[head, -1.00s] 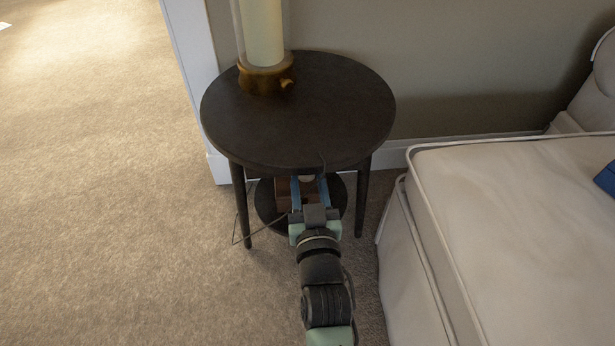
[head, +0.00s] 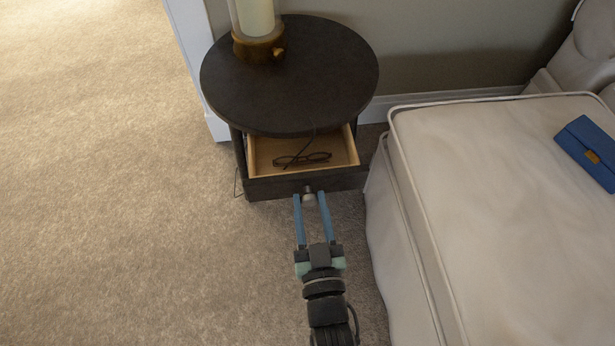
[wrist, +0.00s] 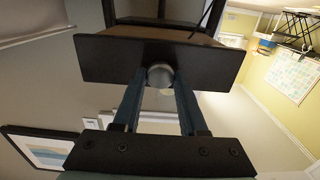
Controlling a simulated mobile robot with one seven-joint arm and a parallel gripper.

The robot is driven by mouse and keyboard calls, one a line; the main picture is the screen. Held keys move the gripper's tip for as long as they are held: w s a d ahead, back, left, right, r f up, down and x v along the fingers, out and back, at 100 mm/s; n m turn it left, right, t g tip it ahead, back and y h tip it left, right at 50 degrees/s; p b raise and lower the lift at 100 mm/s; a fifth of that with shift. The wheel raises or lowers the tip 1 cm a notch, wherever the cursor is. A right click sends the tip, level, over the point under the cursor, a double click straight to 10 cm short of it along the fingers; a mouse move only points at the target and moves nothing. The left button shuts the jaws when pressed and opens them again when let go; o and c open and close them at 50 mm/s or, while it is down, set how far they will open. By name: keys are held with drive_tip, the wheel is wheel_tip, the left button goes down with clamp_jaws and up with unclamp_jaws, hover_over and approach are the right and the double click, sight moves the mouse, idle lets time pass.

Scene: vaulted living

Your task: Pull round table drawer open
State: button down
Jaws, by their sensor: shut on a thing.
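The dark round table (head: 285,75) stands against the wall in the head view. Its drawer (head: 310,183) is pulled well out toward me, and a pair of dark glasses (head: 303,159) lies inside on the pale wood bottom. My gripper (head: 311,197) is at the drawer front, its blue fingers shut on the round metal knob (head: 309,197). In the wrist view, the knob (wrist: 160,75) sits between the fingertips of my gripper (wrist: 160,88), in front of the dark drawer front (wrist: 160,57).
A lamp-like pale cylinder on a brass base (head: 258,45) stands on the tabletop. A cream sofa (head: 490,200) with a blue wallet-like item (head: 590,148) is close on the right. Carpet (head: 120,200) on the left is clear.

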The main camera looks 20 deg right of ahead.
drive_tip(key=shift+s+a, duration=0.15)
drive_tip(key=shift+s, duration=0.3)
drive_tip(key=shift+c, duration=2.4)
unclamp_jaws()
drive_tip(key=shift+s, duration=0.1)
drive_tip(key=p+v, duration=0.5)
drive_tip(key=v, duration=0.7)
drive_tip(key=shift+s, duration=0.4)
drive_tip(key=shift+a, duration=0.15)
